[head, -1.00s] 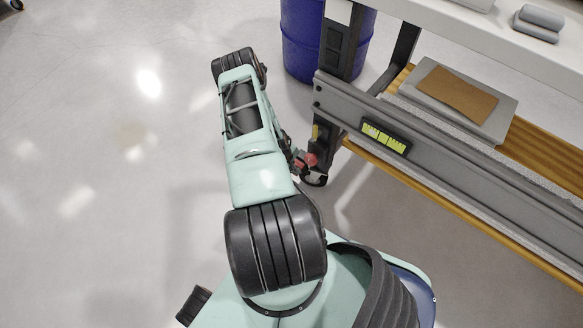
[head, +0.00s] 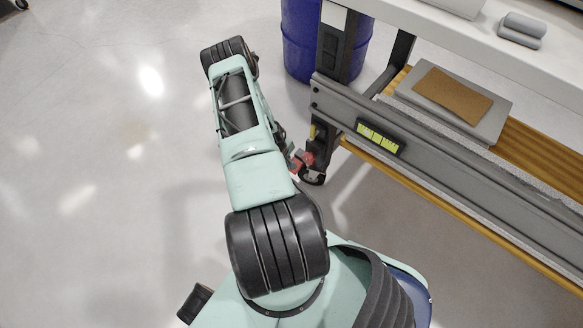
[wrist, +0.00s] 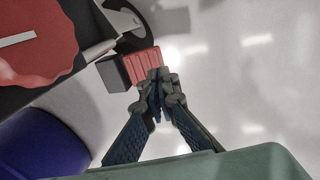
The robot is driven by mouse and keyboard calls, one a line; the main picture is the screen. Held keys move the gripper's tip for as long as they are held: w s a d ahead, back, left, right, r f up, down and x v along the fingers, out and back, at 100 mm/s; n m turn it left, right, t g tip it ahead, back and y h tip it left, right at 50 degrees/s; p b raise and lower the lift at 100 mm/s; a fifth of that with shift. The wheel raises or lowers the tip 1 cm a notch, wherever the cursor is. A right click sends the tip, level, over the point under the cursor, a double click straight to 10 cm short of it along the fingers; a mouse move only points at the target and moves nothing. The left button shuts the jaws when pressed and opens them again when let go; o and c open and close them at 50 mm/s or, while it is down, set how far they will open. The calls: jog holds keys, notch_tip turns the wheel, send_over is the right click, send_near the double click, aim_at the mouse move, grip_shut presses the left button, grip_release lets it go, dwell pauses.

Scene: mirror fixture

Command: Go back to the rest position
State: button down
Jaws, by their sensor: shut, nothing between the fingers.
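My gripper (wrist: 157,80) shows in the wrist view with its two dark fingers closed together and nothing between them. In that view the fingertips overlap the lower edge of a red ribbed pedal on a caster (wrist: 132,66); I cannot tell whether they touch it. In the head view my pale green arm stretches up and slightly left from my base, and my gripper is hidden there.
A grey workbench (head: 440,165) with a wooden lower shelf stands to the right. Its leg has a red-pedalled caster (head: 307,165) close to my arm. A blue drum (head: 300,45) stands behind, also in the wrist view (wrist: 40,145). Floor at left is clear.

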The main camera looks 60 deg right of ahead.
jog(key=a+p+v, duration=0.1)
jog(key=p+v, duration=0.1)
jog(key=v, duration=0.7)
jog(key=shift+p, duration=0.35)
